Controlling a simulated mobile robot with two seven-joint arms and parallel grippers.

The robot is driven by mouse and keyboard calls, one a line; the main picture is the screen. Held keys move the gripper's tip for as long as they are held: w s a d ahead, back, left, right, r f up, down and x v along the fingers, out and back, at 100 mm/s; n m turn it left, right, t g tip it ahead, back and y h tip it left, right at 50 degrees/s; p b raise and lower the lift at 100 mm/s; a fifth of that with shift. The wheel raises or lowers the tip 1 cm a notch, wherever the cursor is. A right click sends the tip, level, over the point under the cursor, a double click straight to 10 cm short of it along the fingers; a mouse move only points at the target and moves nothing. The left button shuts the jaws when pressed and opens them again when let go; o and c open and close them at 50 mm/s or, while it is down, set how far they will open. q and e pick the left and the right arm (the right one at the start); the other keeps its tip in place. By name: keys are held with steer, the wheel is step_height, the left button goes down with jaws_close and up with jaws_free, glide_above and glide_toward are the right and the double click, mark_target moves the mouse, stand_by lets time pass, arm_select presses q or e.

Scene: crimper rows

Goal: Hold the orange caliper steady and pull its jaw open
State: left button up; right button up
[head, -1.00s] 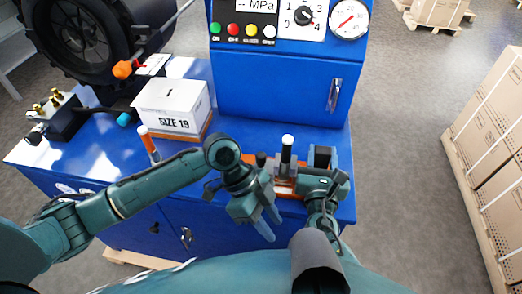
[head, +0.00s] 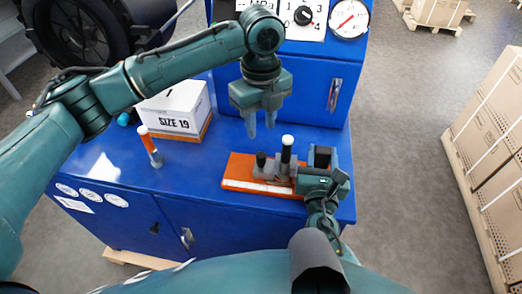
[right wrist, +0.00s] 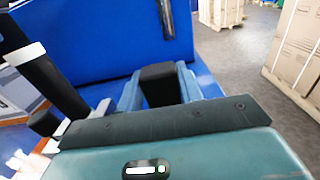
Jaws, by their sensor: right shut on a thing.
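The orange caliper (head: 239,172) lies flat on the blue bench, with a pale scale strip along its front. A grey jaw piece on it carries a short black knob (head: 261,159) and a taller dark post with a white top (head: 287,142). My right gripper (head: 322,158) is at the caliper's right end, shut on a black-topped block, which also shows between its fingers in the right wrist view (right wrist: 158,84). The block's lower part is hidden. My left gripper (head: 261,121) hangs above and behind the caliper, fingers down and apart, empty and touching nothing.
A white box marked SIZE 19 (head: 176,107) stands on the bench at left. An orange-handled tool (head: 150,148) stands in front of it. The blue cabinet with gauge (head: 348,18) rises behind. Bench surface left of the caliper is clear.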

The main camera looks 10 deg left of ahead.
mark_target(261, 155)
arm_select(q)
step_height(261, 155, down, 10)
steer(key=shift+r, duration=0.15)
stand_by(0.3)
jaws_close()
